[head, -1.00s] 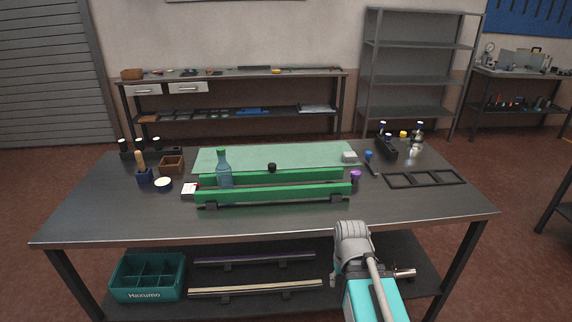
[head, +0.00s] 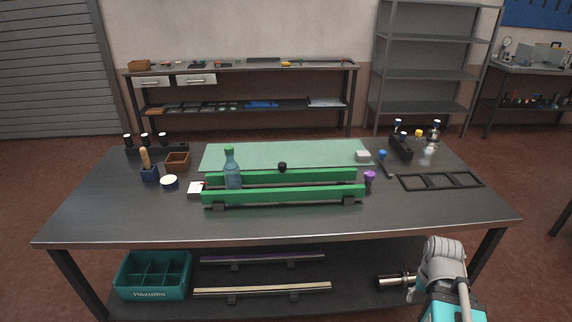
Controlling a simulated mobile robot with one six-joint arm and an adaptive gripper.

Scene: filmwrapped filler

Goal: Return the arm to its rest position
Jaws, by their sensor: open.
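My arm (head: 443,265) shows at the lower right of the head view, in grey and turquoise, in front of the right end of the table (head: 120,215). It is low, beside the lower shelf, and clear of the things on the table top. My gripper cannot be made out; no fingertips show.
Green bars (head: 285,195), a blue bottle (head: 232,177) and a pale green sheet (head: 270,155) occupy the table's middle. A black frame (head: 440,173) lies at right. The table's front strip is clear.

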